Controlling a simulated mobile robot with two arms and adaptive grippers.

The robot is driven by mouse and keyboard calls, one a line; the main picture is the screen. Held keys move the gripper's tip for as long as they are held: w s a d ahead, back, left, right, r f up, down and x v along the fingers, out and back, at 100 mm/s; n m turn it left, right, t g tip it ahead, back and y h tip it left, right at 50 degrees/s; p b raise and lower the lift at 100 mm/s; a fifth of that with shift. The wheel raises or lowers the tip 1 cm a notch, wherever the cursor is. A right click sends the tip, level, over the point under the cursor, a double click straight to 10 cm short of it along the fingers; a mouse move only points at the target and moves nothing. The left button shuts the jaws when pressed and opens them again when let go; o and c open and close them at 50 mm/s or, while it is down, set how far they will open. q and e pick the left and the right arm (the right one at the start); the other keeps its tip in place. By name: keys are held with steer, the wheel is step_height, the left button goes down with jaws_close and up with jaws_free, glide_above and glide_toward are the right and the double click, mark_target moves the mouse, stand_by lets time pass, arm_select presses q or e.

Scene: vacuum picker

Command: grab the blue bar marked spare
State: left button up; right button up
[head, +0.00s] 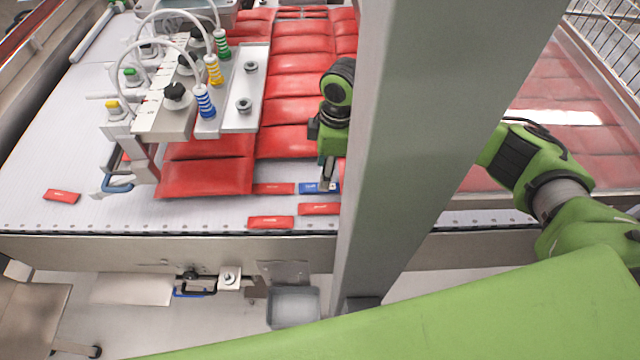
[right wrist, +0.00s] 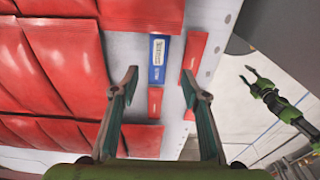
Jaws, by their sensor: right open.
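The blue bar (head: 308,188) lies on the white table near its front edge, among red bars. In the right wrist view the blue bar (right wrist: 158,62) shows a white label, too small to read. My right gripper (head: 328,186) is above the bar's right part in the head view and hides some of it. In the right wrist view my right gripper (right wrist: 162,84) is open and empty, its fingers either side of the line of the bar. My left gripper (right wrist: 248,76) shows at the right of that view, fingers apart and empty, away from the bar.
Red bars (head: 273,188) (head: 271,222) (head: 320,209) lie close around the blue bar. Red pouches (head: 205,178) cover the table behind and left. A vacuum head with coloured suction cups (head: 205,101) stands over them. A grey column crosses the head view.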

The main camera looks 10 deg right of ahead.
steer(key=shift+f+p, duration=0.35)
steer(key=shift+f, duration=0.25)
steer(key=f, duration=0.1)
steer(key=f+p, duration=0.1)
steer(key=f, duration=0.1)
steer(key=shift+w+a+f+p, duration=0.2)
steer(key=shift+a+p, duration=0.05)
steer(key=shift+p, duration=0.15)
steer(key=shift+f, duration=0.5)
steer(key=c, duration=1.1)
